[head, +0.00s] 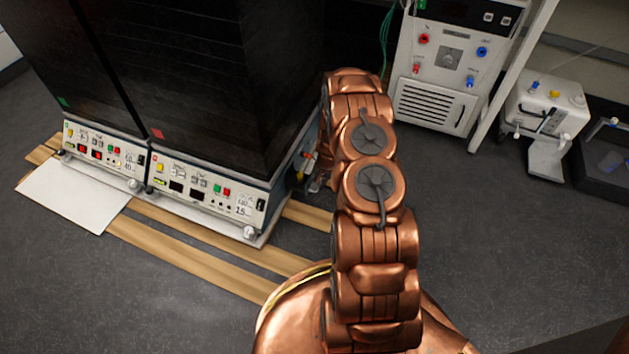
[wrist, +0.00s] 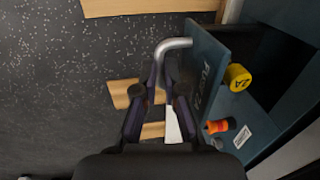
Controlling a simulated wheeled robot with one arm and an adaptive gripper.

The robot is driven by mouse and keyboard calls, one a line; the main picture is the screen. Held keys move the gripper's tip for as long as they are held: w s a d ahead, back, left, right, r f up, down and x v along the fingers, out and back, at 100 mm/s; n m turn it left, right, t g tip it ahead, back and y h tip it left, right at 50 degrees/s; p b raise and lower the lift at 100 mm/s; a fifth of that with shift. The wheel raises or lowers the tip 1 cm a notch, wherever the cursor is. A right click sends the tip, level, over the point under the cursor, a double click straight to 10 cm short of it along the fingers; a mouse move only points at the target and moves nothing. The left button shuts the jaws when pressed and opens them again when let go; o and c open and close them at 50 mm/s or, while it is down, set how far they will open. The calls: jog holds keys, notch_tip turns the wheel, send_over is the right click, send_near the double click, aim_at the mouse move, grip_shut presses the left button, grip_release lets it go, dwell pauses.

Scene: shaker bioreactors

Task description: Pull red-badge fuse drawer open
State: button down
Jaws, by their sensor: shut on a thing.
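The right-hand shaker unit carries a red badge (head: 157,133). My gripper is hidden behind my copper arm in the head view, beside that unit's right side. In the wrist view my gripper (wrist: 163,75) is shut on a bent silver handle (wrist: 176,43). The handle joins a dark teal drawer front (wrist: 208,72) with pale lettering, too blurred to read surely. A dark space shows to the right of this front; how far the drawer stands out I cannot tell. A yellow cap (wrist: 237,77) marked 2A and an orange-red plug (wrist: 219,126) are to its right.
A second unit with a green badge (head: 64,102) stands at the left. Wooden strips (head: 195,252) and a white sheet (head: 75,194) lie on the dark surface. A white power supply (head: 447,65) stands behind my arm.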

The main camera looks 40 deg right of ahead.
jog(key=shift+s+d, duration=0.15)
jog(key=shift+s, duration=0.1)
jog(key=c, duration=1.2)
grip_release()
jog(key=shift+c, duration=0.2)
notch_tip(320, 180, up, 12)
jog(key=s+d, duration=0.1)
jog(key=shift+s, duration=0.35)
jog(key=shift+d+f, duration=0.1)
